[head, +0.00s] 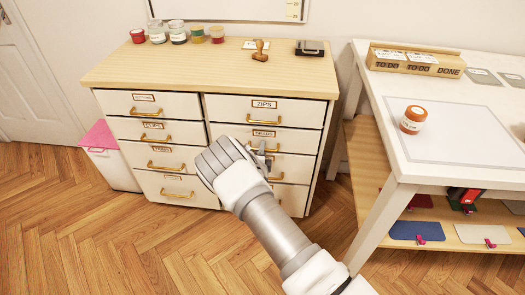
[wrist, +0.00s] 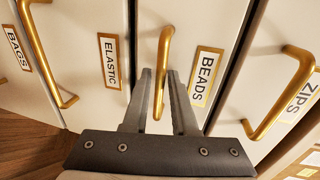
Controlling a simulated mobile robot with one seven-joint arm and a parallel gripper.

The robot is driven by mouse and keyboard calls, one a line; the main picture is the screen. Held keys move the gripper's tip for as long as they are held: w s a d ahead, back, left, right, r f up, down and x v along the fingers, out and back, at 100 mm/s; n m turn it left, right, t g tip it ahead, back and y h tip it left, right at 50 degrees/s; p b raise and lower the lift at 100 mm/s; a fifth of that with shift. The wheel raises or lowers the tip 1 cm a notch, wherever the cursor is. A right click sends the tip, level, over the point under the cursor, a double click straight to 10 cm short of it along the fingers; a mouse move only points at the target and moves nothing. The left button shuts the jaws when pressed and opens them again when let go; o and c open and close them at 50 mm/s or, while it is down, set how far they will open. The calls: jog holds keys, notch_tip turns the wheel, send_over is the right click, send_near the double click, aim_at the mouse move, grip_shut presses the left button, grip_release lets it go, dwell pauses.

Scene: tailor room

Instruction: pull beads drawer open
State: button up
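The beads drawer (head: 240,135) is in the right column of the white cabinet, just below the zips drawer. Its front looks flush with the others. In the wrist view its BEADS label (wrist: 206,76) lies right of its upright-looking gold handle (wrist: 166,42). My gripper (wrist: 160,78) has one finger on each side of this handle, close together, and looks shut on it. In the head view my gripper (head: 262,152) is at the beads drawer front and partly hides the handle and the drawer below.
The zips handle (wrist: 286,95) and elastic handle (wrist: 52,75) flank mine in the wrist view. A white table (head: 365,105) stands right of the cabinet, a pink-lidded bin (head: 98,136) left. The wooden floor (head: 110,230) in front is clear.

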grip_shut()
dwell(1.4)
